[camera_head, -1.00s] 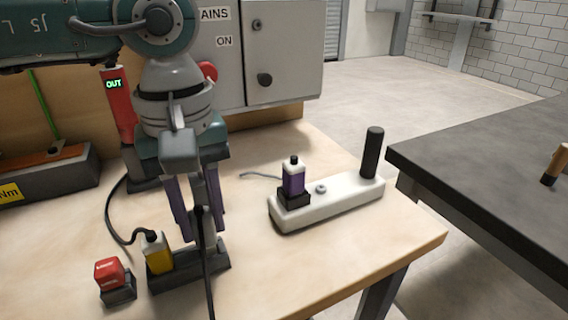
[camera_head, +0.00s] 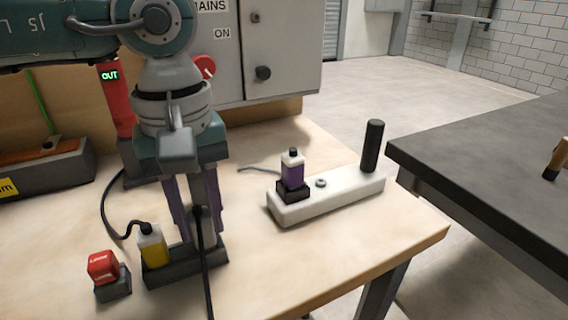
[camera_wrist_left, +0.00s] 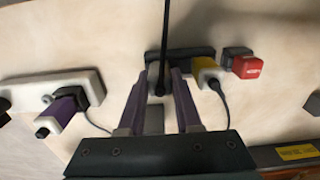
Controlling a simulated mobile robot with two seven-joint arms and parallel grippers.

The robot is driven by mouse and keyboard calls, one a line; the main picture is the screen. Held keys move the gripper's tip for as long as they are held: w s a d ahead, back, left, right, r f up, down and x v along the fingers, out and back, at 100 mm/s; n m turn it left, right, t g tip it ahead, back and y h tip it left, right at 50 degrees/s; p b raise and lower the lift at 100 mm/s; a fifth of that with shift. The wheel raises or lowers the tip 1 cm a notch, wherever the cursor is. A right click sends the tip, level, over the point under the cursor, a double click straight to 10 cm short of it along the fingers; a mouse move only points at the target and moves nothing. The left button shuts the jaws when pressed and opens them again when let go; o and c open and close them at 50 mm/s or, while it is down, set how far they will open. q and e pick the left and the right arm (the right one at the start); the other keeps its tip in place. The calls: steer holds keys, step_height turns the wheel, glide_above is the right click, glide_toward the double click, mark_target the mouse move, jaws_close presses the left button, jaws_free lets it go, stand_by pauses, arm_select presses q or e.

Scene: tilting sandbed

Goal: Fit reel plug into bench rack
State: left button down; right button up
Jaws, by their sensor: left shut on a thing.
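My left gripper (camera_head: 200,238) points down over the right part of the dark bench rack (camera_head: 160,279), its purple fingers shut on a grey plug. In the left wrist view the plug (camera_wrist_left: 155,118) sits between the fingers, and a black cable (camera_wrist_left: 164,30) runs from it, away from the gripper. I take this as the reel plug. It is at the rack, but the fingers and cable hide its lower end, so I cannot tell whether it is seated. A yellow plug (camera_head: 154,248) with its own black cable stands in the rack's left part. My right gripper is not in view.
A red block (camera_head: 103,266) on a dark base stands left of the rack. A white strip (camera_head: 335,196) with a purple plug (camera_head: 291,174) and a black post (camera_head: 372,146) lies to the right. A grey cabinet (camera_head: 285,50) stands behind. Bare bench lies between rack and strip.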

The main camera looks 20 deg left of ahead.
mark_target(196, 207)
arm_select(q)
steer(key=shift+f, duration=0.25)
steer(key=c, duration=0.5)
jaws_free()
steer(key=shift+o, duration=0.3)
steer(key=o, duration=0.4)
steer(key=shift+r, duration=0.15)
steer(key=shift+r+p, duration=2.7)
steer(key=shift+r, duration=1.25)
steer(key=shift+f, duration=0.1)
